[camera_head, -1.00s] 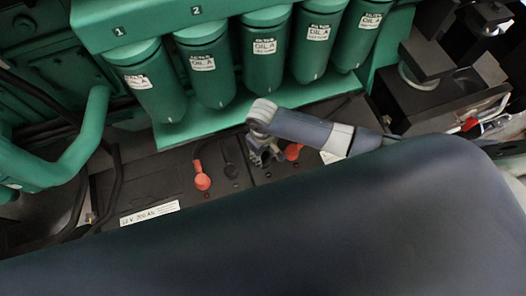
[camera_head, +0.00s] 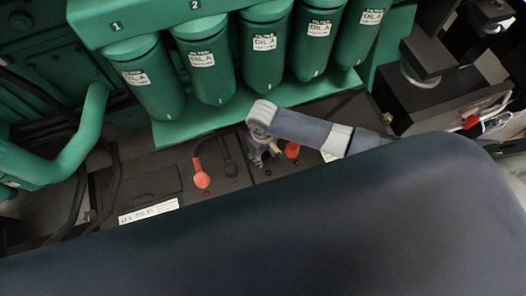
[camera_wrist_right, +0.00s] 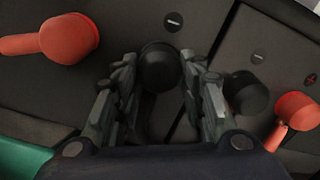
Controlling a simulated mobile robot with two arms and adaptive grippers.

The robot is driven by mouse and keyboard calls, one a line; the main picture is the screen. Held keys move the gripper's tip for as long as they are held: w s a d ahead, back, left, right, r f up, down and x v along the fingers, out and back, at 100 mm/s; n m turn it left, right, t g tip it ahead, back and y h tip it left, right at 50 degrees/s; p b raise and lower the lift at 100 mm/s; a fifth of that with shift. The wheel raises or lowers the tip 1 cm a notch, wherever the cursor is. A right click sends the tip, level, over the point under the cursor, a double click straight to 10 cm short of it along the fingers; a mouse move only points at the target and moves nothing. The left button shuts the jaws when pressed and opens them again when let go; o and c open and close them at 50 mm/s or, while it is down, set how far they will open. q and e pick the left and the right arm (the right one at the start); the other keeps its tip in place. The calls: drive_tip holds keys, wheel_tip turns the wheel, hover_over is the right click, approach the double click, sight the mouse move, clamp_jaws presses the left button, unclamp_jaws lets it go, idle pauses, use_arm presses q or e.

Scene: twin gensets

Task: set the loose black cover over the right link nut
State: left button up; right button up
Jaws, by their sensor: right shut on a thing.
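A round black cover (camera_wrist_right: 158,68) sits between the fingertips of my right gripper (camera_wrist_right: 160,95) in the right wrist view, close over the battery top. The link nut is not visible, and I cannot tell whether the cover touches the battery. A second black cover (camera_wrist_right: 245,92) sits beside the right-hand finger; it also shows in the head view (camera_head: 231,169). My left gripper is not in view.
Red terminal covers (camera_head: 201,176) and (camera_head: 292,150) flank the gripper on the dark batteries (camera_head: 145,190). Green oil filters (camera_head: 266,45) hang behind, above a green ledge (camera_head: 205,125). My own arm covers much of the foreground.

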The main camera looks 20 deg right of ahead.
drive_tip(key=shift+f, duration=0.1)
drive_tip(key=o, duration=1)
drive_tip(key=shift+c, duration=0.2)
drive_tip(key=o, duration=0.3)
wheel_tip(320, 180, up, 7)
drive_tip(key=p, duration=0.8)
drive_tip(key=shift+s, duration=0.1)
